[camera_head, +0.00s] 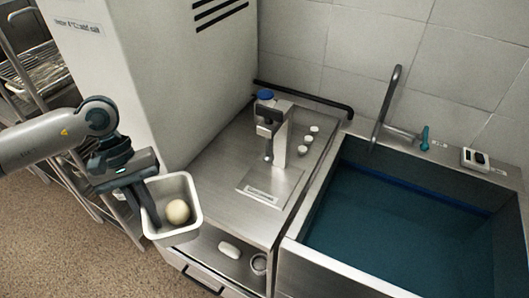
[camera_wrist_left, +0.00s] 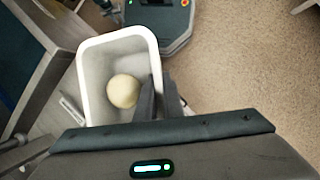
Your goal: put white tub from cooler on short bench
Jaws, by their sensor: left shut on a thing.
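The white tub (camera_head: 188,234) is a square open container with a pale round ball (camera_head: 177,211) inside it. My left gripper (camera_head: 150,205) is shut on the tub's left wall and holds the tub in the air, in front of the steel counter's left end. In the left wrist view, the white tub (camera_wrist_left: 88,75) holds the ball (camera_wrist_left: 123,91), and the fingers of my left gripper (camera_wrist_left: 158,100) are at its right wall. My right gripper is not in view. I cannot tell which thing is the short bench.
A steel counter (camera_head: 215,180) carries a device with a blue cap (camera_head: 265,95) and several small white knobs. A deep sink (camera_head: 400,225) with blue water is at right. A tall white cabinet (camera_head: 150,70) stands behind my left gripper. A wire rack is at far left. Speckled floor (camera_head: 50,250) is open at lower left.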

